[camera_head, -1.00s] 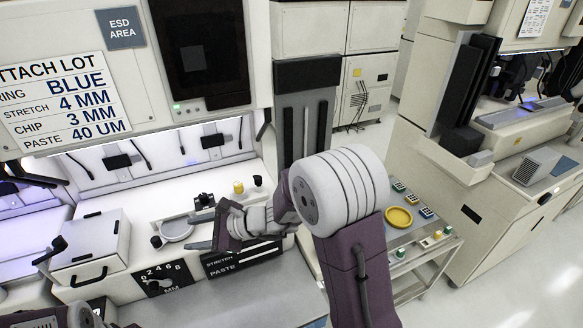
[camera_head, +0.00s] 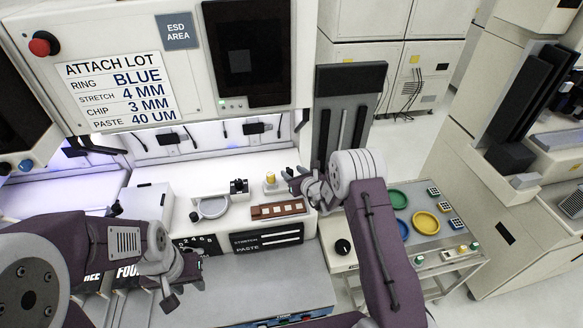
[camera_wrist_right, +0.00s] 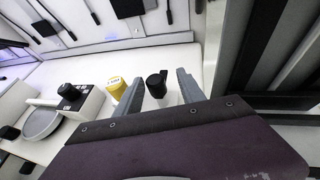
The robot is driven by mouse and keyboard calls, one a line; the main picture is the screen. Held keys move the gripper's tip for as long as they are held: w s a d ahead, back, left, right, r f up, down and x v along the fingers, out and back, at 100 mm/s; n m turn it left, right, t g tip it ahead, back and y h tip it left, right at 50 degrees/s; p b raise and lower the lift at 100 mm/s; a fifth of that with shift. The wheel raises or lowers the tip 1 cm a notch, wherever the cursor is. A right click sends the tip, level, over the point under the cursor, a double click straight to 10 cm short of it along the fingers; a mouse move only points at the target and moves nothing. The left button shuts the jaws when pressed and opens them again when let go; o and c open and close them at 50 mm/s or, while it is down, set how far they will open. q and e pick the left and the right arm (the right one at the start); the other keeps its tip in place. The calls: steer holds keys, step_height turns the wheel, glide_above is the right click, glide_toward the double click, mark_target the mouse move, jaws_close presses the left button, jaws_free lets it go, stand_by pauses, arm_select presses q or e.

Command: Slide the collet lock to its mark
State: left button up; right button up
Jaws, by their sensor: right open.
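My right gripper (camera_head: 296,180) is at the right end of the white bench, open. In the right wrist view its two grey fingers (camera_wrist_right: 160,92) stand on either side of a black knob-like part (camera_wrist_right: 156,83), with gaps beside it. No label shows whether this is the collet lock, and no mark for it can be made out. A yellow-capped part (camera_wrist_right: 115,87) stands just left of the fingers; it also shows in the head view (camera_head: 270,178). My left gripper (camera_head: 181,285) is low at the left, in front of the bench; its opening is unclear.
A round grey dish (camera_head: 212,208) with a black-topped fixture (camera_head: 238,187) stands left of the yellow part. A brown strip (camera_head: 278,210) lies in front. The stretch and paste slot panel (camera_head: 266,238) is below. A cart with coloured rings (camera_head: 425,223) stands right.

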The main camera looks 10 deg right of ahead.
steer(key=shift+w+a+f, duration=0.1)
steer(key=shift+w+a, duration=0.1)
steer(key=shift+w, duration=0.3)
steer(key=shift+w+a+f, duration=0.1)
steer(key=shift+w+a, duration=0.05)
steer(key=shift+a, duration=0.4)
steer(key=shift+d, duration=0.25)
steer(key=c, duration=0.9)
jaws_close()
arm_select(q)
steer(key=shift+s+a+r, duration=0.15)
steer(key=shift+a+r, duration=0.05)
steer(key=shift+a, duration=0.15)
